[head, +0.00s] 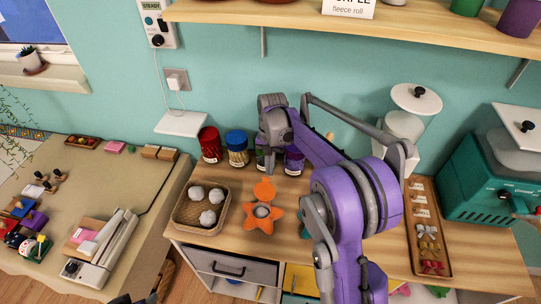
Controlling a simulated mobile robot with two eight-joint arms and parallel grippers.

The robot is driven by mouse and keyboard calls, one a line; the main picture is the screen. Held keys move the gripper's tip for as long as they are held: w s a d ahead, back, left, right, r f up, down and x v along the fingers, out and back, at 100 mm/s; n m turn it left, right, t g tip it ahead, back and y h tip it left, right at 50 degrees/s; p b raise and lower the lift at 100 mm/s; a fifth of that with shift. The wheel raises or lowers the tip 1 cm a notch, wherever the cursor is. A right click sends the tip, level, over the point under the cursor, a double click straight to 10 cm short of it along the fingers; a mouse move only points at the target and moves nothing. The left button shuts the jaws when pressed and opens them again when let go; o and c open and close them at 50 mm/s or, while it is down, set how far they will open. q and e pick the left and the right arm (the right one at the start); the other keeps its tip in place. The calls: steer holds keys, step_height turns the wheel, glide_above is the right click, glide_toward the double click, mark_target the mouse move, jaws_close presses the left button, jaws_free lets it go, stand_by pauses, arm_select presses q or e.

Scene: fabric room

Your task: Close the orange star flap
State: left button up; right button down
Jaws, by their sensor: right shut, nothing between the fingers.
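An orange star (259,224) lies on the wooden counter, with a round greyish opening at its centre. A rounded orange flap (264,189) stands open at its back edge, leaving the opening uncovered. My right gripper (269,165) is shut and empty, pointing down just behind the flap. It is small in view and partly merged with the jars behind, so I cannot tell whether it touches the flap. My purple and grey right arm covers the counter to the right of the star. My left gripper is not in view.
A woven tray (180,219) with grey-white balls sits left of the star. A red jar (209,144) and a blue-lidded jar (237,149) stand behind. A long wooden tray (415,262) of bows lies right. Drawers (232,268) are below. A shelf (400,28) hangs above.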

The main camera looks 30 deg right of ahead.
mark_target(266, 181)
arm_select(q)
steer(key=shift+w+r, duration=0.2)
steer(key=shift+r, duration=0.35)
arm_select(e)
steer(key=shift+s+a+r, duration=0.8)
steer(key=shift+s, duration=0.15)
